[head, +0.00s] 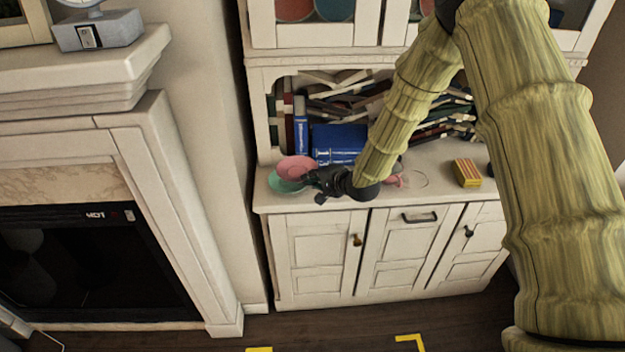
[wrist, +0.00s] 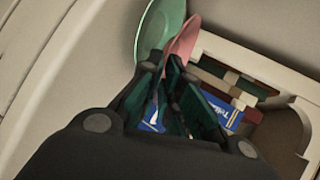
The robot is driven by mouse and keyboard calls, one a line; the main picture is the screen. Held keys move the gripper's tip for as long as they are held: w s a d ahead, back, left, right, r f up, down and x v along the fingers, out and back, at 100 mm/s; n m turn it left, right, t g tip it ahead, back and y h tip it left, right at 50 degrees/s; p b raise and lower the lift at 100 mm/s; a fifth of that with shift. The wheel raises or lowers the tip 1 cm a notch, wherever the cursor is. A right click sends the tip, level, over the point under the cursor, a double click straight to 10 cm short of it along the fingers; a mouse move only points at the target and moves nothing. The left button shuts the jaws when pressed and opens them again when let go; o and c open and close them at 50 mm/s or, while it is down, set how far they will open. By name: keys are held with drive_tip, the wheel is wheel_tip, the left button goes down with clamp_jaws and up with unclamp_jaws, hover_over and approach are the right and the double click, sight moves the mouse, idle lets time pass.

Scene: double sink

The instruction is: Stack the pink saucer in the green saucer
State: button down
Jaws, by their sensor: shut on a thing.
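The pink saucer (head: 297,167) is held by its edge in my gripper (head: 314,179), above the left end of the cabinet counter. The green saucer (head: 284,183) is just below and left of it, partly covered by the pink one in the head view. In the wrist view the pink saucer (wrist: 184,42) looks tilted, between the fingertips of my gripper (wrist: 172,68), and the green saucer (wrist: 158,28) is directly beside it. I cannot tell whether the two saucers touch.
Blue books (head: 338,143) and a shelf of leaning books stand behind the saucers. On the counter (head: 437,163) to the right are a yellow striped box (head: 466,173) and a small pink item (head: 394,181). A fireplace (head: 95,215) is at the left.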

drive_tip(key=shift+f, duration=0.8)
drive_tip(key=shift+f, duration=0.2)
drive_tip(key=c, duration=1.6)
unclamp_jaws()
drive_tip(key=shift+c, duration=0.2)
